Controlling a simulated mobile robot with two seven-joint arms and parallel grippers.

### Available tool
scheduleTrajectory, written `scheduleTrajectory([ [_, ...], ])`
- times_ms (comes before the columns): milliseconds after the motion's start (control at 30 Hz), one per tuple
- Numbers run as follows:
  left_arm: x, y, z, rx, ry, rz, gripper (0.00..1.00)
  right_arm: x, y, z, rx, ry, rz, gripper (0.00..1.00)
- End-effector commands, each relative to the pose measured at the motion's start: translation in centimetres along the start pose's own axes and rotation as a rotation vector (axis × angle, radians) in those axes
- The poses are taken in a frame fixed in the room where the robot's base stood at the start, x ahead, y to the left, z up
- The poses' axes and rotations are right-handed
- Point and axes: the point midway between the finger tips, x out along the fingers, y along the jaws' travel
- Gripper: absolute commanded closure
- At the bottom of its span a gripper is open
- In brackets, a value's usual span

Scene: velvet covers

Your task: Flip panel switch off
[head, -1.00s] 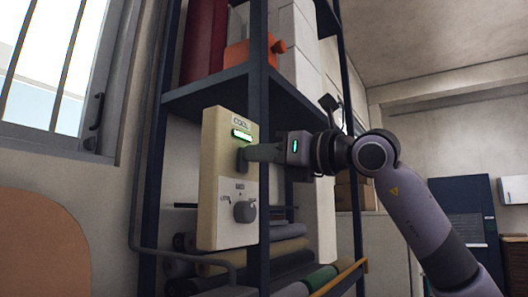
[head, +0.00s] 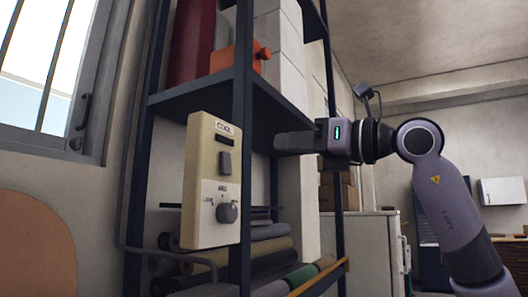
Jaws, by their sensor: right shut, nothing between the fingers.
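The cream control panel (head: 198,178) stands at the front of the shelf rack, labelled "COOL" at its top. Its indicator bar (head: 224,140) is dark. The dark rocker switch (head: 224,163) sits below the bar. A round grey knob (head: 228,212) is lower on the panel. My right gripper (head: 279,143) is shut and empty, to the right of the panel at about the height of the bar, apart from the switch. My left gripper is out of view.
A dark blue shelf rack (head: 243,90) surrounds the panel, with an orange object (head: 223,59) above and several fabric rolls (head: 265,248) below. A window (head: 45,70) is at the left. Cardboard boxes (head: 340,190) are behind my right arm.

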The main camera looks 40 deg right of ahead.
Motion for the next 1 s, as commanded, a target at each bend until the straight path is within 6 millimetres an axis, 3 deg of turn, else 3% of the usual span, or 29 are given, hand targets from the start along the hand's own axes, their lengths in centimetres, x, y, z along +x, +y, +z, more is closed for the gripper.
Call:
scheduleTrajectory([
  [100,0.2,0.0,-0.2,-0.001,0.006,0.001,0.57,-2.2,0.0,0.6,-0.001,-0.004,-0.001,1.00],
  [300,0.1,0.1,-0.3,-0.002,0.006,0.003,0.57,-3.8,0.0,1.0,-0.001,-0.001,0.000,1.00],
  [1000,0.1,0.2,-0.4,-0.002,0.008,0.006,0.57,-4.0,0.0,1.0,-0.001,-0.002,0.000,1.00],
])
